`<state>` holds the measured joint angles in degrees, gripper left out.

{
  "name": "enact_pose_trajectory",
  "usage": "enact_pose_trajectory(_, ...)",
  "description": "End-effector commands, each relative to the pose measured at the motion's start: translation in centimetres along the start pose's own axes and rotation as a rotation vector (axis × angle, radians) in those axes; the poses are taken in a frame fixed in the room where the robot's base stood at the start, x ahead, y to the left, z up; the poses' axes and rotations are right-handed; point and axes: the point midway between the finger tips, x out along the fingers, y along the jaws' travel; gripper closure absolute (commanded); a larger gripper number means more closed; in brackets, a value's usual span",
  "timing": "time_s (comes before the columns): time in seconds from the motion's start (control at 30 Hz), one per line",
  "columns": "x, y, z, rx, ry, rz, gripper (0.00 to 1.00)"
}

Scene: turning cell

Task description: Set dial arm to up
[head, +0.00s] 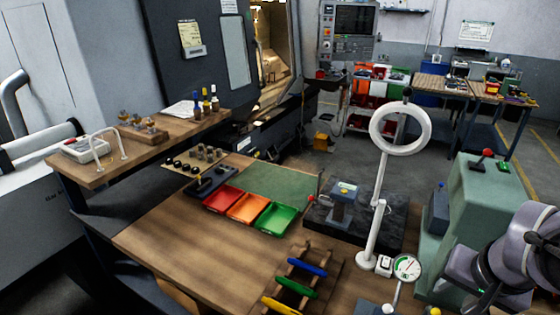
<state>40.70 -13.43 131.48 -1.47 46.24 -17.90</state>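A dial gauge (407,267) with a round white face and a green sector shows near the bottom right of the head view. A thin pale arm (396,294) runs from the gauge down to the lower edge, where its lower end is hard to make out. My gripper (468,272) is at the lower right, to the right of the gauge and apart from it in the picture. Its fingers are dark and partly hidden by my own arm links, so I cannot tell whether it is open or shut.
A white ring lamp (400,128) on a post stands behind the gauge. A dark stone plate (390,228) bears a blue-grey device (343,203). A green press (482,205) with a red-knobbed lever stands at right. A rack (303,275) holds coloured-handled tools. The table's left front is clear.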

Motion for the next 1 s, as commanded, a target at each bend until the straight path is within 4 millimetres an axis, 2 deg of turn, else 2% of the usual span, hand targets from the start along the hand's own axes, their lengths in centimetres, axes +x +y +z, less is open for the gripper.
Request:
enact_pose_trajectory(0.3,9.3,0.0,0.6,-0.001,-0.007,0.0,0.61)
enact_pose_trajectory(0.5,14.0,0.0,0.5,0.0,-0.004,0.0,0.61)
enact_pose_trajectory(0.7,16.5,-0.1,0.3,-0.001,-0.002,0.0,0.61)
enact_pose_trajectory(1.0,16.9,-0.1,0.2,0.0,-0.001,0.0,0.61)
